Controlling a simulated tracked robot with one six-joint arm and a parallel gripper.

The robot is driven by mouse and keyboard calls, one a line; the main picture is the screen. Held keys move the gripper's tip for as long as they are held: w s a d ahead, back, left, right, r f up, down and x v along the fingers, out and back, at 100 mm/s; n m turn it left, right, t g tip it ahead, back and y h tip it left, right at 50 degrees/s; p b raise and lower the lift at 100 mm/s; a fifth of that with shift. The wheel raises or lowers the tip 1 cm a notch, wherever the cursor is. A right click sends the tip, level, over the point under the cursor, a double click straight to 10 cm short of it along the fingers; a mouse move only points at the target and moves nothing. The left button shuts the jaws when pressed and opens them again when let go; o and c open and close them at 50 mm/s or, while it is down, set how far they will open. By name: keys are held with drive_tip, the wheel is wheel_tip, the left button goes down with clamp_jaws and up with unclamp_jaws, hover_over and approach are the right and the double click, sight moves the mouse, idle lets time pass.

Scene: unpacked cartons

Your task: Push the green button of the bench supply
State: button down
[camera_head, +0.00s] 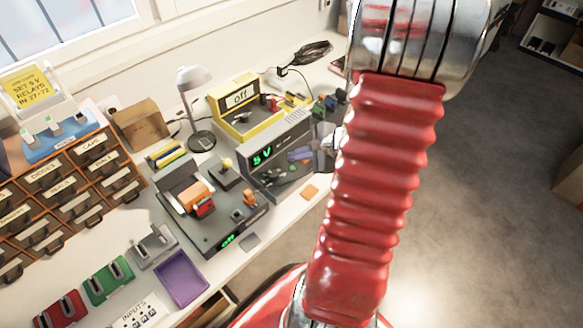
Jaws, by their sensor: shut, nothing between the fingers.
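My gripper (319,156) is mostly hidden behind my red ribbed arm. Only a grey metal part of it shows, just right of the box's front face. It looks shut and empty. I cannot tell whether it touches the box.
A yellow unit reading "off" (238,98) stands behind the box. A dark grey machine (222,226) is to its front left. A lamp (198,105), labelled drawers (75,180) and a purple tray (181,278) are farther left. Open floor lies to the right.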

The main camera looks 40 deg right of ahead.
wheel_tip(320, 180, up, 4)
idle(0.5)
idle(0.5)
drive_tip(key=s+a+r+n+g+y, duration=0.1)
drive_tip(key=s+a+r+n+g, duration=0.15)
drive_tip(key=a+n, duration=0.3)
drive_tip(key=s+a+r+n+g, duration=0.1)
drive_tip(key=s+a+n+g, duration=0.25)
drive_tip(key=a+n, duration=0.2)
drive_tip(key=s+a+r+n+t+h, duration=0.2)
drive_tip(key=a+r+n+h, duration=0.1)
drive_tip(key=a+r+n, duration=1)
drive_tip(key=a+r, duration=0.1)
drive_tip(key=a, duration=0.3)
drive_tip(key=shift+s+t, duration=0.3)
drive_tip(key=shift+s, duration=0.1)
